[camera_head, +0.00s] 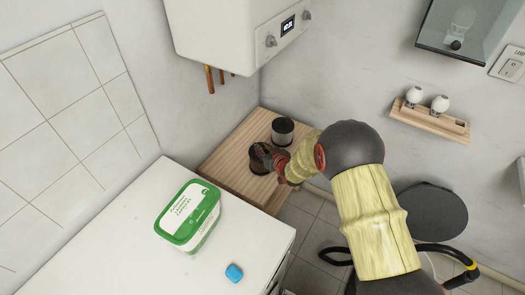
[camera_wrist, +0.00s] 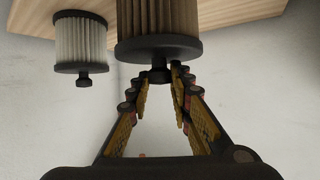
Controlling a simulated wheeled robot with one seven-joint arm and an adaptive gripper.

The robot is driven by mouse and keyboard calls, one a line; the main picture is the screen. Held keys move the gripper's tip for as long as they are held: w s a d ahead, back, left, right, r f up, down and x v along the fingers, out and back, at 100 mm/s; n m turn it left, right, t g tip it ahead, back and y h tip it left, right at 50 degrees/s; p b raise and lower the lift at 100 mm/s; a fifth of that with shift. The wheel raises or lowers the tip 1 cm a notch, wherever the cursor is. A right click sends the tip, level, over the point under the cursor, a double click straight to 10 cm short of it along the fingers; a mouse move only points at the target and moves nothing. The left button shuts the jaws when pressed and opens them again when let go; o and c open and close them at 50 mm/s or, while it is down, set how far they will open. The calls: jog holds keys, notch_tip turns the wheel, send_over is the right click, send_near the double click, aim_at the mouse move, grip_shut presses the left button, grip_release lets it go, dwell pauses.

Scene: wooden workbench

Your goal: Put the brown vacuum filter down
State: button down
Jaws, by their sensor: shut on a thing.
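The brown vacuum filter (camera_wrist: 158,46) has brown pleats, dark end caps and a small dark knob. My gripper (camera_wrist: 160,76) is shut on that knob in the wrist view. In the head view, the filter (camera_head: 257,167) is at the wooden bench top (camera_head: 228,158), with my gripper (camera_head: 268,153) at its upper end. It looks upright; I cannot tell whether its base touches the wood. A second filter with whitish pleats (camera_wrist: 80,42) stands beside it, apart, also visible in the head view (camera_head: 283,131).
A white counter (camera_head: 130,240) in front holds a green and white tub (camera_head: 188,213) and a small blue object (camera_head: 234,273). A white boiler (camera_head: 225,35) hangs above the bench. A wall shelf with two bulbs (camera_head: 430,122) is at right. Bare wood lies left of the filters.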

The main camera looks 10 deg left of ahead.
jog(key=shift+r, duration=0.15)
jog(key=c, duration=1.7)
grip_release()
jog(key=shift+f, duration=0.2)
jog(key=shift+o, duration=0.4)
jog(key=shift+r, duration=0.2)
jog(key=p+v, duration=0.3)
jog(key=v, duration=0.9)
jog(key=shift+p, duration=0.4)
